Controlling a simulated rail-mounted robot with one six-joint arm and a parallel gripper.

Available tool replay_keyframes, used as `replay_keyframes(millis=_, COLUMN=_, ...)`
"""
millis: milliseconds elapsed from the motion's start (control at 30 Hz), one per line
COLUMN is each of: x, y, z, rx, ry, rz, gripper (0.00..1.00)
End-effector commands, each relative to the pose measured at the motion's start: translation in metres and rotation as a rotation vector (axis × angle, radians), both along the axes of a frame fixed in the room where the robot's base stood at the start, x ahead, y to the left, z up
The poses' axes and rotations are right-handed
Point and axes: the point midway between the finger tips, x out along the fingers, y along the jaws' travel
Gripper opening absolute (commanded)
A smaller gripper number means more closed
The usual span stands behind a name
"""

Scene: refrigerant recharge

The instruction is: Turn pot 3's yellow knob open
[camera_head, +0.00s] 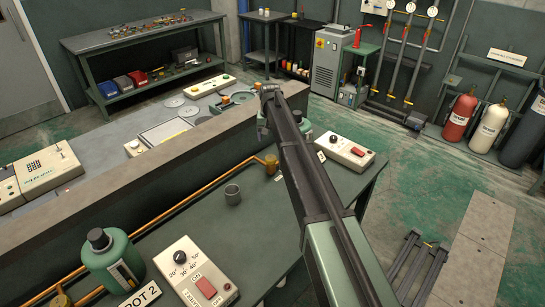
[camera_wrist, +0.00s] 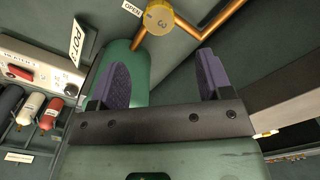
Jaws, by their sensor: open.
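Pot 3's round yellow knob (camera_wrist: 158,18), marked 3, shows at the top of the wrist view on a copper pipe, beside an OPEN label (camera_wrist: 132,8). My gripper (camera_wrist: 162,62) is open and empty. Its two purple fingers stand wide apart, and the knob is beyond their tips, not between them. The green pot 3 (camera_wrist: 138,65) lies behind the left finger, partly covered, with its POT 3 label (camera_wrist: 78,42) to the left. In the head view, the knob (camera_head: 271,160) shows left of my arm, and my arm hides much of pot 3 (camera_head: 306,129).
A switch box (camera_head: 346,151) stands right of pot 3. Pot 2 (camera_head: 113,264) and another switch box (camera_head: 195,275) are in front. A raised ledge (camera_head: 120,181) runs behind the pipe.

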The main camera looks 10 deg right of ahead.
Motion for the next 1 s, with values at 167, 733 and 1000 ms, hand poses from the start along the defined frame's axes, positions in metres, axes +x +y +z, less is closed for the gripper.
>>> replay_keyframes(millis=167, x=0.0, y=0.0, z=-0.037, rx=0.0, ry=0.0, rz=0.001, gripper=0.72)
replay_keyframes(millis=733, x=-0.001, y=0.0, z=-0.104, rx=0.0, ry=0.0, rz=0.001, gripper=0.72)
replay_keyframes(millis=1000, x=-0.001, y=0.0, z=-0.104, rx=0.0, ry=0.0, rz=0.001, gripper=0.43)
